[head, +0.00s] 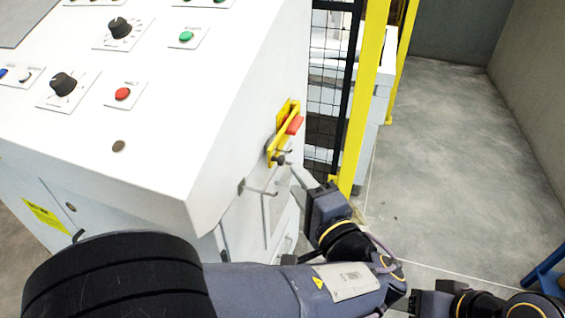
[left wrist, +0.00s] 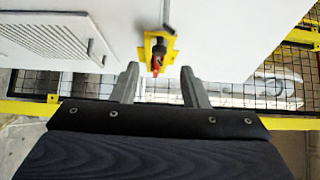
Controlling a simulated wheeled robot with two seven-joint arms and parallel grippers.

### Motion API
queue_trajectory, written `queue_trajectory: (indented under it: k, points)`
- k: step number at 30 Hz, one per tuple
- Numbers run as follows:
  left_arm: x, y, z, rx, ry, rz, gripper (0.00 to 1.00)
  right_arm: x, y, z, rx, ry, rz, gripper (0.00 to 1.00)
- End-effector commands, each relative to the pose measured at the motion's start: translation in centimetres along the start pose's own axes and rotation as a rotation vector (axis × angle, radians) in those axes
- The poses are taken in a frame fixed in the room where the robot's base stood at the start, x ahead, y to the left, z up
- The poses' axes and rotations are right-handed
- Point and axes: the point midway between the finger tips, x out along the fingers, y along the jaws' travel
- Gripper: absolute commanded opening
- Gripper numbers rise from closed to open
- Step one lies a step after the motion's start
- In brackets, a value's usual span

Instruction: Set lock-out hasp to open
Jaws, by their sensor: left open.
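The lock-out hasp is a yellow bracket (head: 283,135) with a red piece (head: 294,124) on the right side face of the white cabinet. In the left wrist view the yellow bracket (left wrist: 150,45) and its red piece (left wrist: 157,62) show just beyond my fingertips, between them in the picture. My left gripper (head: 292,172) is open and close below the hasp in the head view. Its two fingers (left wrist: 160,78) stand apart with nothing between them. Whether a finger touches the hasp is unclear. Part of my right arm shows at the bottom right of the head view; its fingers are not visible.
The white cabinet (head: 150,165) carries black knobs and coloured buttons on its sloping top. A thin handle (head: 262,191) sticks out of its side near my gripper. A yellow post (head: 362,100) and black mesh fence stand just behind.

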Motion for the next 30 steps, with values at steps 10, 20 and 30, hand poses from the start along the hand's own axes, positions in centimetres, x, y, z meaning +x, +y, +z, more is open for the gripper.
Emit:
queue_trajectory:
  k: [10, 20, 30]
  points:
    - [5.1, 0.1, 0.1, 0.000, -0.004, 0.003, 0.41, 0.4, 0.2, 0.2, 0.000, 0.000, 0.000, 0.58]
    - [5.7, 0.0, 0.1, 0.001, -0.002, 0.002, 0.41, 0.4, 0.2, 0.2, 0.000, 0.000, 0.000, 0.58]
    - [5.6, 0.1, 0.1, 0.001, -0.002, 0.003, 0.00, 0.4, 0.2, 0.2, 0.000, 0.000, 0.000, 0.58]
